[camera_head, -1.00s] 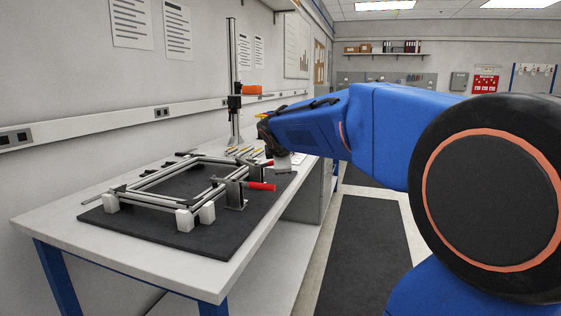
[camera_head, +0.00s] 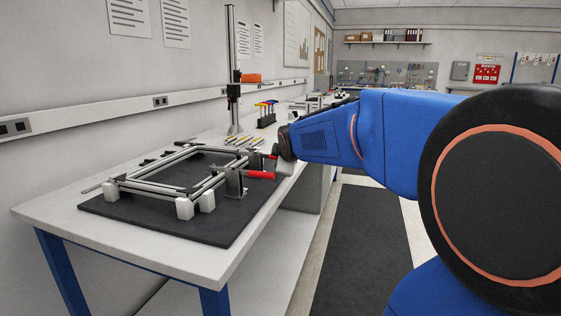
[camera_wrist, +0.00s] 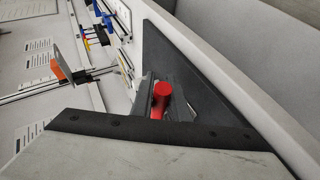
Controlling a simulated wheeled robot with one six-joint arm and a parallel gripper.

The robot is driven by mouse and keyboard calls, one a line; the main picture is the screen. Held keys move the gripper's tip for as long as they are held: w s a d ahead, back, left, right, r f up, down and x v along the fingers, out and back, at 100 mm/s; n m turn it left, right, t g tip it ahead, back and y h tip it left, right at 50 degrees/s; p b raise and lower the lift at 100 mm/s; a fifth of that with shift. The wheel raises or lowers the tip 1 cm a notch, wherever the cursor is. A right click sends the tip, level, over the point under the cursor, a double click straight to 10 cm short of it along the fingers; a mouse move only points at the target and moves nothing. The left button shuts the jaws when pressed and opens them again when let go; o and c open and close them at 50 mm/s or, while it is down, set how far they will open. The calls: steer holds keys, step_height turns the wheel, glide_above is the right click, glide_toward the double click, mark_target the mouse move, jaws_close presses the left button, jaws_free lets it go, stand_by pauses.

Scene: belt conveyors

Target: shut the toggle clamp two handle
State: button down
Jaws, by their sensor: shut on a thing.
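Two toggle clamps with red handles stand on the near right side of an aluminium frame. The nearer clamp (camera_head: 234,185) has its red handle (camera_head: 260,175) lying about level and pointing right. The farther clamp's red handle (camera_head: 271,156) shows only in part beside my gripper (camera_head: 284,158). My gripper reaches in from the right, and its fingertips are mostly hidden in the head view. In the wrist view a red handle (camera_wrist: 160,92) is seen nearly end-on, just past the dark edge of my gripper. My gripper is shut on a red handle; the frames do not settle which one.
The aluminium frame (camera_head: 150,187) rests on white blocks on a dark mat (camera_head: 205,228) on the workbench (camera_head: 130,250). A post (camera_head: 232,65), an orange item (camera_head: 251,78) and several tools stand farther back. Open floor lies right of the bench.

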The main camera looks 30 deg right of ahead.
steer(key=shift+f, duration=0.1)
steer(key=c, duration=1.7)
jaws_free()
steer(key=v, duration=1.7)
steer(key=shift+s+a, duration=0.15)
